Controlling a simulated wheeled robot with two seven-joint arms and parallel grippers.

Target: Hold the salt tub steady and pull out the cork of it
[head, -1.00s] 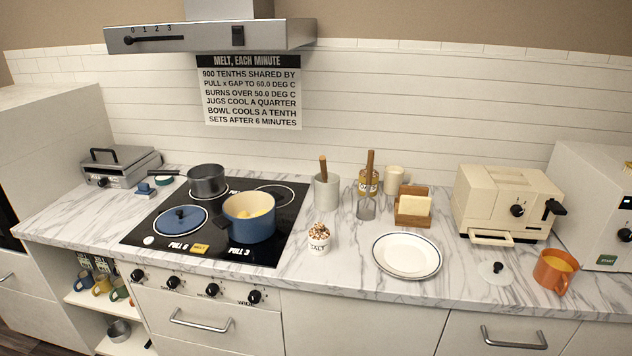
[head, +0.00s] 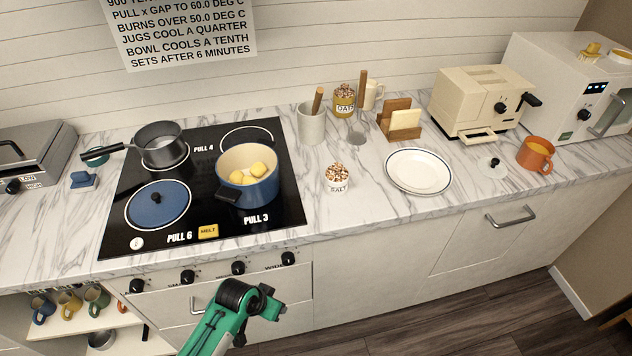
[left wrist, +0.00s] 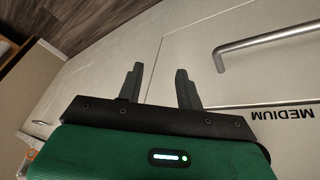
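The salt tub (head: 338,186) is a small white tub labelled SALT. It stands upright on the marble counter, right of the hob and left of the white plate. Its speckled brown cork (head: 337,172) sits in the top. My left arm shows low in front of the drawers in the head view, below and left of the tub and apart from it. In the left wrist view my left gripper (left wrist: 158,84) has its two dark fingers apart with nothing between them, facing the cabinet front. My right gripper is in neither view.
A blue pot (head: 248,176) with yellow lumps stands on the hob (head: 285,212) left of the tub. The white plate (head: 418,171) is to the right. A utensil crock (head: 311,125) and an OATS jar (head: 344,101) stand behind. Counter directly in front of the tub is clear.

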